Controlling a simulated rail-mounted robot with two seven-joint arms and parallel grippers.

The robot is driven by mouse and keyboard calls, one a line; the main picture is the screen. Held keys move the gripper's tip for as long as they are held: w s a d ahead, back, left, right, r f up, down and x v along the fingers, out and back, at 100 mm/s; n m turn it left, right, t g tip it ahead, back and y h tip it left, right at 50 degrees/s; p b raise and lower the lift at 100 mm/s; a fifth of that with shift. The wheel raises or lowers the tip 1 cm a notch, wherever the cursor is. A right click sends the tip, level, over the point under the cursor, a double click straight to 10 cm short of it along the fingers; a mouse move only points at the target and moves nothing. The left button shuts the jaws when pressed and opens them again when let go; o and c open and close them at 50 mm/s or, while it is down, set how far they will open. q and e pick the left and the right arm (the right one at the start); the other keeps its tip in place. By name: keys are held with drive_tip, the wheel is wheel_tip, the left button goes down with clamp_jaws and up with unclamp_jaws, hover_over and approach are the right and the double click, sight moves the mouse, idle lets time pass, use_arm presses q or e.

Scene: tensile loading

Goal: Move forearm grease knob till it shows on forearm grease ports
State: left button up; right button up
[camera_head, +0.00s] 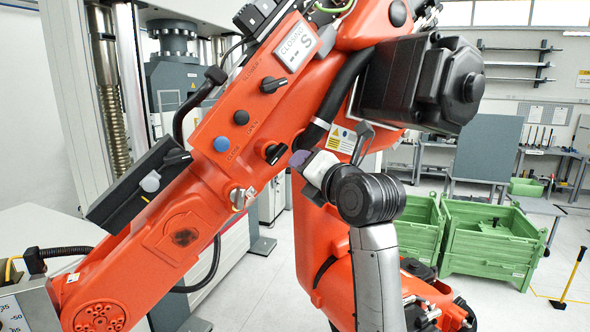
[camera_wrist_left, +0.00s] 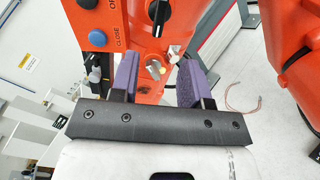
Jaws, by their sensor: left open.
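A silver knob (camera_head: 239,199) sits on the orange forearm (camera_head: 163,220), and a black rotary knob (camera_head: 275,153) sits further up it. No grease label is readable, so I cannot tell which is the forearm grease knob. A dark smudged spot (camera_head: 185,237) lies below the silver knob. My left gripper (camera_head: 308,163) is open, right of the black knob. In the left wrist view its purple-padded fingers are apart and empty; the silver knob (camera_wrist_left: 155,69) shows between them and the black knob (camera_wrist_left: 160,12) shows beyond. Contact is not visible. My right gripper is not in view.
Blue (camera_head: 221,144) and dark (camera_head: 241,117) buttons marked CLOSE and OPEN, another black knob (camera_head: 273,85) and a display reading CLOSING (camera_head: 298,47) crowd the forearm. Green crates (camera_head: 490,270) stand behind at right. Grey floor shows right of the orange arm.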

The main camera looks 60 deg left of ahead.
use_arm(q)
drive_tip(key=shift+d, duration=1.1)
